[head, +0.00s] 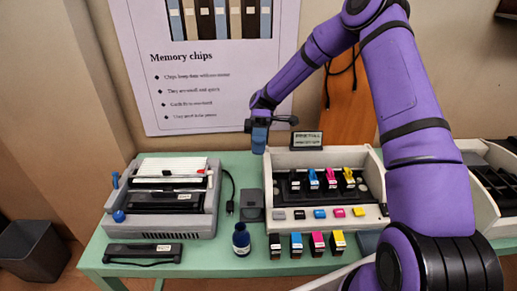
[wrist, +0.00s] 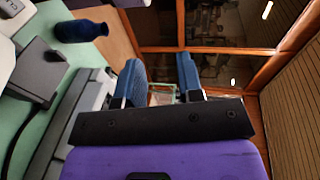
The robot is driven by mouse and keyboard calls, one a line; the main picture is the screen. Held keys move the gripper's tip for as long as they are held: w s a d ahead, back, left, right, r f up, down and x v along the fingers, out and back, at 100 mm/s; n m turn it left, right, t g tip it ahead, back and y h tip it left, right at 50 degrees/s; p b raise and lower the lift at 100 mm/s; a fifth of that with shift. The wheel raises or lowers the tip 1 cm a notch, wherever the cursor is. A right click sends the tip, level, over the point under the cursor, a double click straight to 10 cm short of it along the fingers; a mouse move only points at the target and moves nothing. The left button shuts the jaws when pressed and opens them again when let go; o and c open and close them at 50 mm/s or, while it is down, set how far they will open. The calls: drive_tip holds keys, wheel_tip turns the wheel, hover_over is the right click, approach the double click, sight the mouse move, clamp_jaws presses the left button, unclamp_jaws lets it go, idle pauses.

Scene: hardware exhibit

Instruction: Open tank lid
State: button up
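My gripper (head: 258,146) hangs in the air above the back edge of the table, just left of the white printer (head: 372,165). In the wrist view its two blue fingers (wrist: 160,76) are apart with nothing between them. The printer is open-topped, and several cartridges with coloured labels stand inside. A row of small coloured caps, including a yellow one (head: 359,212), lies along its front ledge. Which part is the tank lid I cannot tell. A small dark grey box (head: 252,203) lies beside the printer; it also shows in the wrist view (wrist: 38,70).
A dark blue bottle (head: 241,243) and several coloured cartridges (head: 317,244) stand on the green table (head: 205,262) in front. A typewriter-like machine (head: 165,222) is at left, with a black bar (head: 143,253) before it. A small display sign (head: 307,141) stands behind the printer.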

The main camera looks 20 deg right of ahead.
drive_tip(key=shift+w+r, duration=0.25)
drive_tip(key=shift+r, duration=0.5)
